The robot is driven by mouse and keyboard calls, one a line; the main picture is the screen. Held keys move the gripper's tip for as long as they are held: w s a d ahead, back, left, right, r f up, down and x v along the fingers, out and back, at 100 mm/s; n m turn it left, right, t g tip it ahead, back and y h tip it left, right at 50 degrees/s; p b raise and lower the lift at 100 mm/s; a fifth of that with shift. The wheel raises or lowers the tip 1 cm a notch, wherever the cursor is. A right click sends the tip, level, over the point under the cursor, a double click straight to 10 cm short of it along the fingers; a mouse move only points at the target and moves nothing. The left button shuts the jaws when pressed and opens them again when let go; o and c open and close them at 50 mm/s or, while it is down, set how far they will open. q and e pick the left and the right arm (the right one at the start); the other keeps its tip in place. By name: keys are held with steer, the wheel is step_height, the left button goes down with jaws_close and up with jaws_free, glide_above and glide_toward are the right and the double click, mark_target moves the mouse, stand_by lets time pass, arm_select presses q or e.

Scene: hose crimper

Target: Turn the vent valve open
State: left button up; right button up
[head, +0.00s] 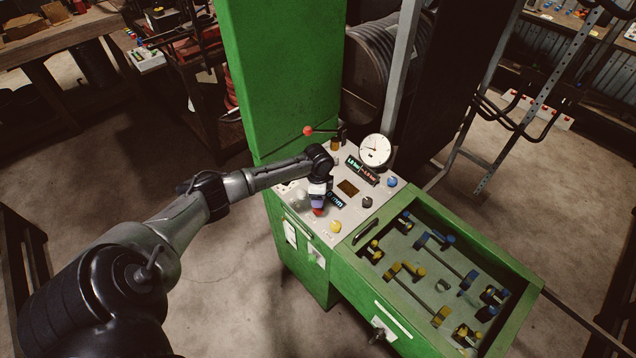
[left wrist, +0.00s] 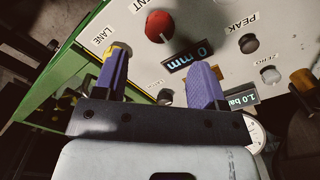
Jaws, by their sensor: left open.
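The control panel (head: 349,215) on the green machine carries several knobs. A red knob (head: 319,212) and a yellow knob (head: 335,227) sit near its front; the wrist view also shows the red knob (left wrist: 160,26) and part of the yellow one (left wrist: 124,48). My left gripper (left wrist: 160,82) is open and empty above the panel. One purple finger overlaps the yellow knob; contact is unclear. In the head view the arm hides part of the panel. My right gripper is not in view.
A lever with a red ball (head: 308,131) and a round gauge (head: 376,150) stand at the panel's back. A dark grey knob (head: 367,202) and blue knob (head: 392,182) are right. The green tray (head: 520,313) holds several fittings.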

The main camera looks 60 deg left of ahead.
arm_select(q)
step_height(320, 180, up, 6)
steer(key=shift+r, duration=0.2)
stand_by(0.8)
steer(key=w+d+r+n+t+y, duration=0.2)
steer(key=w+d+r+t+y, duration=0.25)
steer(key=r, duration=0.45)
steer(key=s+d+r+t+h+p, duration=0.1)
steer(key=s+d+r+t, duration=0.1)
steer(key=d, duration=0.5)
steer(key=s+d+r+t+p, duration=0.2)
steer(key=d+r, duration=0.1)
steer(key=d, duration=0.5)
steer(key=s+d+f+n+g+h+p, duration=0.1)
steer(key=s+d, duration=0.3)
steer(key=s, duration=0.4)
steer(key=s+d+f+n+g+h+p, duration=0.1)
steer(key=s+d+p, duration=0.3)
steer(key=s, duration=0.5)
steer(key=s+d+f+g+h+p, duration=0.1)
steer(key=s+d+f+g+p, duration=0.1)
steer(key=s+d, duration=0.3)
steer(key=s+f+g, duration=0.1)
steer(key=s, duration=0.2)
steer(key=shift+s+n+h, duration=0.25)
steer(key=shift+n+h, duration=0.1)
steer(key=shift+n, duration=0.05)
